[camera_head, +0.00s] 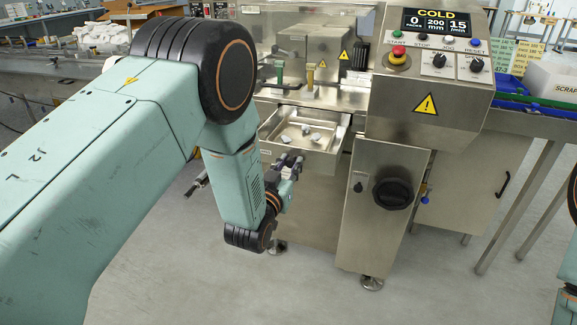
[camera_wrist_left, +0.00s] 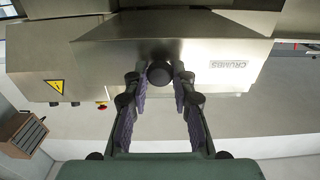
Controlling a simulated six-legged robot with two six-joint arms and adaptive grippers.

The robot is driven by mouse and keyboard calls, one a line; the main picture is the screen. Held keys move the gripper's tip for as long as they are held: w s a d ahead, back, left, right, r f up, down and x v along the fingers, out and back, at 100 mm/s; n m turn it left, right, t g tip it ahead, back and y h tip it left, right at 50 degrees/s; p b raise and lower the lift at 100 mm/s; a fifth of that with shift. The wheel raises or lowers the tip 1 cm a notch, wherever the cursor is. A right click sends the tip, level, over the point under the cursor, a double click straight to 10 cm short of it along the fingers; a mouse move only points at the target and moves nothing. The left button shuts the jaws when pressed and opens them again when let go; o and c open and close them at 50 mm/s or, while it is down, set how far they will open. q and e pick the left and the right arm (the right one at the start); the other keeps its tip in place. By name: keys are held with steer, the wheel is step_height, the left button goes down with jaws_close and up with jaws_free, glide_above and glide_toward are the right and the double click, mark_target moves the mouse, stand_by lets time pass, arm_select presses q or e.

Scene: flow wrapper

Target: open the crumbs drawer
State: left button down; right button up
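The crumbs drawer (camera_head: 328,158) is a steel tray under the wrapper's deck. In the head view it stands out from the machine, and its inside shows with several small pale lumps. In the left wrist view its front (camera_wrist_left: 215,52) carries a CRUMBS label (camera_wrist_left: 229,64) and a dark round knob (camera_wrist_left: 159,73). My left gripper (camera_head: 293,160) is at the drawer's front. In the left wrist view its two fingers (camera_wrist_left: 159,82) stand on either side of the knob, with a small gap seeming to show on each side. My right gripper is out of view.
A control box (camera_head: 425,95) with a red stop button (camera_head: 398,58) overhangs right of the drawer. Below it a cabinet (camera_head: 378,210) bears a black rotary handle (camera_head: 393,193). A blue-edged conveyor (camera_head: 535,105) runs at right. The floor in front is clear.

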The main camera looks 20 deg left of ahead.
arm_select(q)
steer(key=c, duration=1.1)
jaws_free()
steer(key=shift+s, duration=0.1)
steer(key=s, duration=1.2)
steer(key=shift+a, duration=0.2)
steer(key=shift+w, duration=0.1)
steer(key=s+a+f+g, duration=0.2)
steer(key=s+f+g, duration=0.9)
steer(key=f, duration=0.6)
steer(key=s+f+g, duration=0.2)
steer(key=s, duration=0.5)
steer(key=s+f+g, duration=0.2)
steer(key=s, duration=0.6)
steer(key=s+a+f+g, duration=0.1)
steer(key=s+f+g, duration=0.1)
steer(key=s, duration=0.5)
steer(key=shift+s+a+f+n+g, duration=0.1)
steer(key=shift+s+f+n+g, duration=0.3)
steer(key=shift+g, duration=0.1)
